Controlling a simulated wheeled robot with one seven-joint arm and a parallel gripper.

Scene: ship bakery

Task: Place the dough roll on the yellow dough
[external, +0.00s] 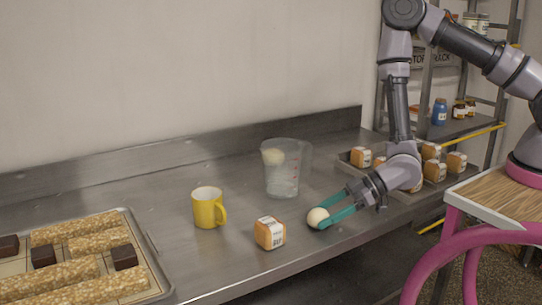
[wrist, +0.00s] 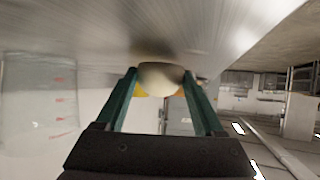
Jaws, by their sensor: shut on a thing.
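The dough roll (external: 317,218) is a pale, round ball. My gripper (external: 322,215) has its green fingers shut on it, low over the steel counter near its front edge. I cannot tell whether the ball touches the counter. The wrist view also shows the roll (wrist: 160,78) between the fingertips, partly shaded. No other yellow dough is plain to see.
A yellow mug (external: 207,208) and an orange-white packet (external: 270,233) stand left of my gripper. A tray (external: 152,262) with long crumbly bars and dark blocks lies far left. Several similar packets sit on a tray (external: 398,193) at right. The counter between mug and jug is clear.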

